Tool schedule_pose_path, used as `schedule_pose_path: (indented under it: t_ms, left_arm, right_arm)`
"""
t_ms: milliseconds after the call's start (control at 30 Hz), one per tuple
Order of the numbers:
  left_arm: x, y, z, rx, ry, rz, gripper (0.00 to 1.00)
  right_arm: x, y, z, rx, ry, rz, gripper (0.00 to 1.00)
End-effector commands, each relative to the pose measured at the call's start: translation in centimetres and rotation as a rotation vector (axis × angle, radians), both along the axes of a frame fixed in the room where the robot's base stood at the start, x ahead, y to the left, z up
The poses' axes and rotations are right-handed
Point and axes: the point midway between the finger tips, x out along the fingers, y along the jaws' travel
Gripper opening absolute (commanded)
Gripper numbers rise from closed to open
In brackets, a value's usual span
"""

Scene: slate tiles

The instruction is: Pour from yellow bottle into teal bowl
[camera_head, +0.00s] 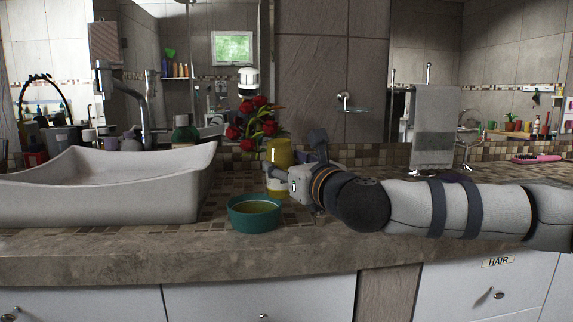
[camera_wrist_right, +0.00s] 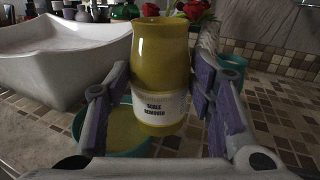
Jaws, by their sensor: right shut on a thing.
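The yellow bottle (camera_head: 279,152) is upright, with a white label reading "SCALE REMOVER" in the right wrist view (camera_wrist_right: 160,50). My right gripper (camera_head: 283,178) is shut around its middle, a finger on each side in the wrist view (camera_wrist_right: 155,95). I cannot tell whether its base touches the counter. The teal bowl (camera_head: 240,218) stands on the counter just in front and left of the bottle, holding something yellowish. In the wrist view the bowl (camera_wrist_right: 142,152) is partly hidden by the bottle and a finger. My left gripper is not in view.
A white basin (camera_head: 120,205) with a tap (camera_head: 103,85) fills the left. Red flowers (camera_head: 258,120) stand behind the bottle. A small teal thing (camera_wrist_right: 234,62) is partly hidden by a finger. Tiled counter (camera_wrist_right: 280,110) is clear at right in the wrist view.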

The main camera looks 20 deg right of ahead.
Motion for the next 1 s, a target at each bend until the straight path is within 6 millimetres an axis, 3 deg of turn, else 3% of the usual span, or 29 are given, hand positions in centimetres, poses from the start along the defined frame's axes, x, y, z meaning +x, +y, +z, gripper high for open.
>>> schedule_pose_path:
  t_ms: [1000]
  left_arm:
    - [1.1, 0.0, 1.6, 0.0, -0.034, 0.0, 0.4]
  right_arm:
    - [-0.1, -0.5, 0.5, -0.11, 0.012, 0.0, 0.12]
